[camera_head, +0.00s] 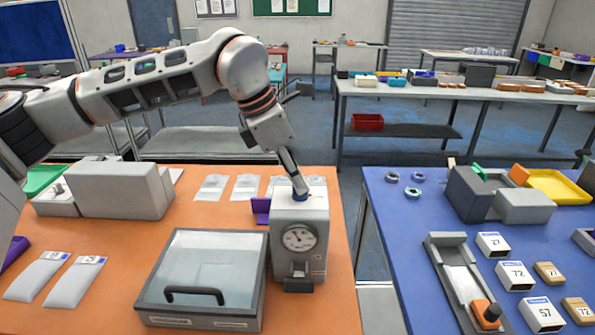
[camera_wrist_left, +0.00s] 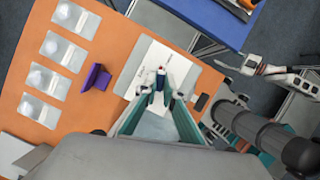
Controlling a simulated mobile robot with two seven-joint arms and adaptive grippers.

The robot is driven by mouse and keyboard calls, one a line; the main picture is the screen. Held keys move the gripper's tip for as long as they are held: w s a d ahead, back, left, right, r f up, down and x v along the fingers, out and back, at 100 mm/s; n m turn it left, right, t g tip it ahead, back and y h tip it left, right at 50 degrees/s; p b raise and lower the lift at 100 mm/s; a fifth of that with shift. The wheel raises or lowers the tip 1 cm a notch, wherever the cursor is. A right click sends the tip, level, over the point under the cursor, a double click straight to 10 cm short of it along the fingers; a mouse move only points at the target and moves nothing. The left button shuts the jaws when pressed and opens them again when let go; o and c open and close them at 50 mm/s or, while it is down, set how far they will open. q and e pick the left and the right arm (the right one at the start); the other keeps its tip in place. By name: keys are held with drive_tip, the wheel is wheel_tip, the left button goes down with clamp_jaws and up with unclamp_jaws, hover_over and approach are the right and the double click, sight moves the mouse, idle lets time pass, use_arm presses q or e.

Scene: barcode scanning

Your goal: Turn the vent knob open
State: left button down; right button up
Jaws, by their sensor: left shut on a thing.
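The vent knob (camera_head: 301,198) is a small blue knob on top of a pale grey box-shaped device (camera_head: 312,222) with a round gauge on its front. My left gripper (camera_head: 299,187) reaches down onto the knob from above, its fingers shut on it. In the left wrist view the left fingertips (camera_wrist_left: 158,92) meet over the device's white top (camera_wrist_left: 148,60). The fingers hide part of the knob, so its turn angle cannot be read. My right gripper (camera_wrist_left: 226,69) seems to show at the right of the wrist view, too small to tell its jaws.
A vacuum chamber (camera_head: 205,275) with a clear lid and black handle stands left of the device. A purple holder (camera_head: 261,210) is just behind it. Pouches (camera_head: 75,283) lie on the orange table (camera_head: 120,240). A gap separates it from the blue table (camera_head: 400,230).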

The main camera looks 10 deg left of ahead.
use_arm(q)
drive_tip(key=shift+r+m, duration=0.2)
drive_tip(key=shift+m, duration=0.2)
drive_tip(key=shift+w+m+g+p, duration=0.15)
drive_tip(key=shift+m+g+p, duration=0.35)
drive_tip(key=shift+m+p, duration=0.35)
drive_tip(key=shift+m, duration=0.35)
use_arm(e)
drive_tip(key=shift+s+d+f+h, duration=0.2)
drive_tip(key=shift+s+d, duration=0.1)
drive_tip(key=shift+d, duration=0.25)
drive_tip(key=shift+s+d+f+h, duration=0.1)
drive_tip(key=shift+s+d+h, duration=0.15)
drive_tip(key=shift+d, duration=0.3)
use_arm(q)
drive_tip(key=shift+m+h, duration=0.3)
drive_tip(key=c, duration=2.2)
unclamp_jaws()
drive_tip(key=shift+f, duration=0.1)
drive_tip(key=shift+o, duration=0.2)
use_arm(e)
drive_tip(key=shift+s, duration=0.1)
